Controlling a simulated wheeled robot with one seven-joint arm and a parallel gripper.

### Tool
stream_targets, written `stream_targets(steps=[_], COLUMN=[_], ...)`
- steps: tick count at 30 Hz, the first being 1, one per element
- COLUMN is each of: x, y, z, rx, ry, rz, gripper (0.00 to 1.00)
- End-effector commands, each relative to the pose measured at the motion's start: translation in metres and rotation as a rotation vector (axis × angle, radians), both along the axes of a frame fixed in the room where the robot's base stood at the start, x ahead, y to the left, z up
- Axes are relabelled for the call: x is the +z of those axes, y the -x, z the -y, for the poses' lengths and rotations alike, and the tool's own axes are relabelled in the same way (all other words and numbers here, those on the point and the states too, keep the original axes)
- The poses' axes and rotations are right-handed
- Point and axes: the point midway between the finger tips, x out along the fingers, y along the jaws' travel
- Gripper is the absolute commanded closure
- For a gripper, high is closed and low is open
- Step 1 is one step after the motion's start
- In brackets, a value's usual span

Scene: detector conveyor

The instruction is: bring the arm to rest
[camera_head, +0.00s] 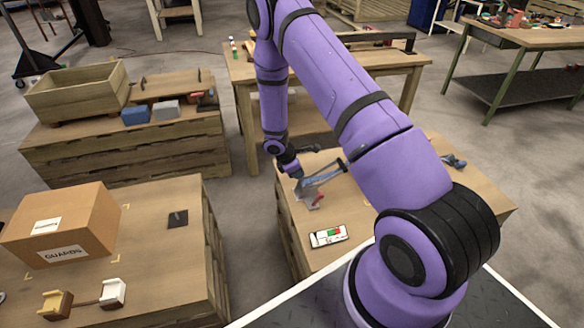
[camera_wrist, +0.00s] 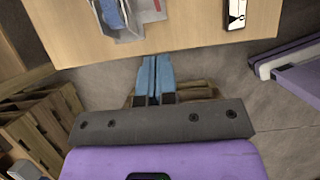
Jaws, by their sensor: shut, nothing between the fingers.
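My purple arm reaches out from the right of the head view and hangs down at the near left edge of the middle workbench (camera_head: 285,205). My gripper (camera_head: 297,173) is at its lower end, small in that view. In the wrist view, the two blue fingers of my gripper (camera_wrist: 155,66) lie side by side, shut, with nothing between them. Below them the picture shows floor and the bench edge; the fingertips are just short of the wooden bench top (camera_wrist: 190,38). Whether they touch it, I cannot tell.
A grey item with blue and red parts (camera_wrist: 128,18) lies on the bench close to the gripper. A white device with a red and green display (camera_head: 328,236) lies nearer the front. A pallet stack with a cardboard box (camera_head: 62,226) stands left; a floor gap separates it from the bench.

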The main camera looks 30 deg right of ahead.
Motion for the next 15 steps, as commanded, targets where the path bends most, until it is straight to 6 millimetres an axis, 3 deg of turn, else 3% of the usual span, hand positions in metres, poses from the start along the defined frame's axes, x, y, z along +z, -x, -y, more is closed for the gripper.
stream_targets(steps=[8,11,15], x=[0.004,0.02,0.068], y=[-0.001,-0.006,-0.014], z=[0.0,-0.001,-0.004], rx=[-0.004,-0.028,-0.1], ry=[0.001,0.004,0.009], rz=[0.005,0.027,0.09], gripper=[1.0,1.0,1.0])
